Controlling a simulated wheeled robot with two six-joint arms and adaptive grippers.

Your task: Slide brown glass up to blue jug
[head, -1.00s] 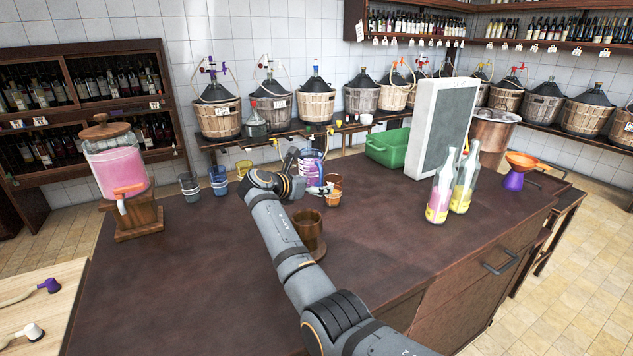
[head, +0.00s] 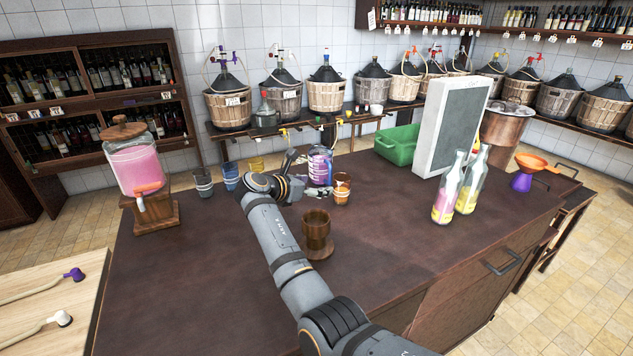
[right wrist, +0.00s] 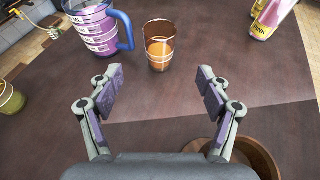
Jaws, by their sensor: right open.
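The brown glass (head: 342,190) stands upright on the dark counter, close to the right of the blue jug (head: 320,166). In the right wrist view, the brown glass (right wrist: 160,47) holds an orange-brown drink. The blue jug (right wrist: 103,28) there has a blue handle, purple contents and white bands; a small gap shows between handle and glass. My right gripper (head: 302,173) is in front and left of both. In the wrist view my right gripper (right wrist: 162,82) is open and empty, the glass beyond its fingertips. My left gripper is not in view.
A darker brown cup (head: 317,228) on a round base stands beside my right forearm. Grey (head: 204,182), blue (head: 230,176) and yellow (head: 256,165) glasses stand left of the jug. Two bottles (head: 448,190) and a framed board (head: 449,128) stand right. The front-left counter is clear.

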